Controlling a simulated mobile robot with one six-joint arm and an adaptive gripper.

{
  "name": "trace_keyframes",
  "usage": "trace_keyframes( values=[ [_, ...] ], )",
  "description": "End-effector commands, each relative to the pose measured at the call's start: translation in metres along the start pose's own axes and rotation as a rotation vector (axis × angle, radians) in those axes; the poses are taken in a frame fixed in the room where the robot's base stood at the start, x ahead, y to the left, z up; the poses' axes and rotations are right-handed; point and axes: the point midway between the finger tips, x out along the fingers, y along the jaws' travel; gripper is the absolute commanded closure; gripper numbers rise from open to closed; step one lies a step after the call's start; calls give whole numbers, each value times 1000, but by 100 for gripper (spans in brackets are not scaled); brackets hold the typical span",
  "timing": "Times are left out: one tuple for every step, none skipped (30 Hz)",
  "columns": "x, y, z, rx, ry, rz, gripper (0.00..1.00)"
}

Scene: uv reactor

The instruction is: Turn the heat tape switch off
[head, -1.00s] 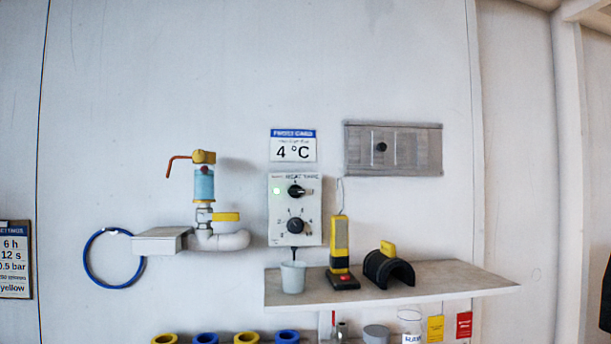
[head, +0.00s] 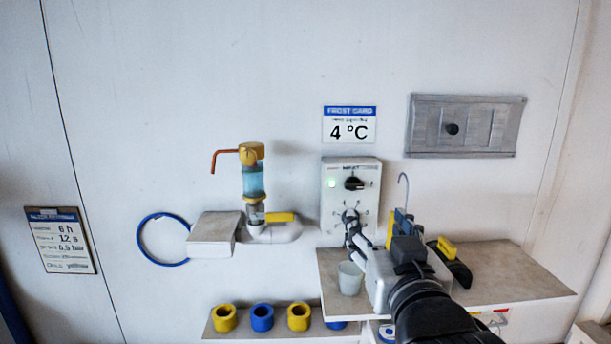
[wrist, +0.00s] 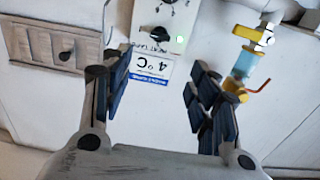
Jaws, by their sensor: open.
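The white heat tape control box (head: 333,212) is on the wall, with its green light (head: 331,183) lit. Its upper black switch knob (head: 354,184) has its pointer roughly sideways in the head view. The lower dial is partly covered by my gripper. My gripper (head: 373,226) is open and empty, in front of the box's lower right. In the wrist view, the picture is upside down: my open fingers (wrist: 158,78) frame the 4 °C sign (wrist: 151,72), and the switch knob (wrist: 162,34) and green light (wrist: 180,39) show above it. No contact with the knob shows.
A valve with a blue cylinder (head: 254,180) and white pipe stands left of the box. A shelf (head: 520,280) below holds a grey cup (head: 349,278) and a black-yellow tool (head: 455,265). A grey panel (head: 480,127) is at upper right. The wall between is clear.

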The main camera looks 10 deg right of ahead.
Motion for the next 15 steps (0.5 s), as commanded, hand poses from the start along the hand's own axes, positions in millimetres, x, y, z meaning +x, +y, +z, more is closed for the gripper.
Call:
trace_keyframes(
  values=[
    [4,0,0,0,-2,0,45],
    [6,0,0,1,-2,0,45],
    [11,0,0,1,-3,0,45],
    [14,0,0,2,-4,0,45],
    [19,0,1,2,-6,0,45],
    [25,0,0,2,-5,0,45],
    [30,0,1,1,-6,1,45],
    [36,0,1,0,-5,0,45],
    [43,0,1,0,-5,0,45],
    [49,0,1,0,-5,0,45],
    [54,0,2,0,-6,0,45],
    [62,0,2,1,-5,1,45],
    [68,0,1,1,-5,1,45],
    [74,0,1,1,-5,1,45],
    [82,0,1,1,-4,1,45]
  ],
)
